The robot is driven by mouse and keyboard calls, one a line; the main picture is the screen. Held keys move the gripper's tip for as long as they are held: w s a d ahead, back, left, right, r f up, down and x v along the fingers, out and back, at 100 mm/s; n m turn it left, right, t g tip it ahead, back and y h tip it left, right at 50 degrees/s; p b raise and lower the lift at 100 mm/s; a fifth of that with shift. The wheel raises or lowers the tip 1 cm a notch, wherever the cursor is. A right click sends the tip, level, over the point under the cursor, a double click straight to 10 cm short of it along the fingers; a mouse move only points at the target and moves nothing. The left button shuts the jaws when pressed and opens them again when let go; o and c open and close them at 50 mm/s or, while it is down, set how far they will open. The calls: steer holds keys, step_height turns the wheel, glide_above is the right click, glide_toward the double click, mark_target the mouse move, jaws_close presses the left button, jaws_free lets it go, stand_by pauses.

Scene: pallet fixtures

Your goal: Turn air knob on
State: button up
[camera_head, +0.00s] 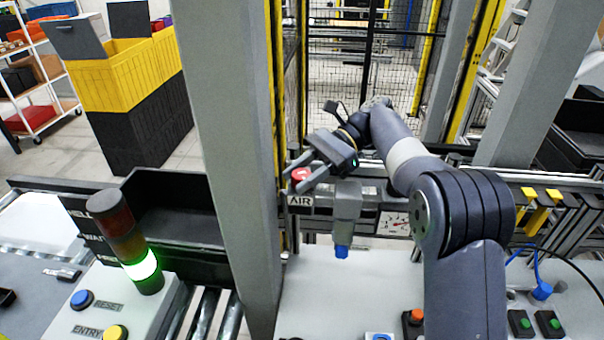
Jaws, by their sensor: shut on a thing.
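The red air knob (301,174) with a white mark on its face sits on the grey air unit, just above the white AIR label (300,200). My gripper (296,172) reaches in from the right, with one finger above the knob and one below it. The fingers are shut on the knob from both sides. The knob's right side is partly hidden by the gripper.
A grey post (228,130) stands just left of the knob. A pressure gauge (394,223) is right of the air unit. A signal tower (125,240) glows green beside a button panel (100,325). Black bins (178,245) lie left of the post.

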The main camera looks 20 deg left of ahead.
stand_by(0.4)
steer(key=o, duration=1)
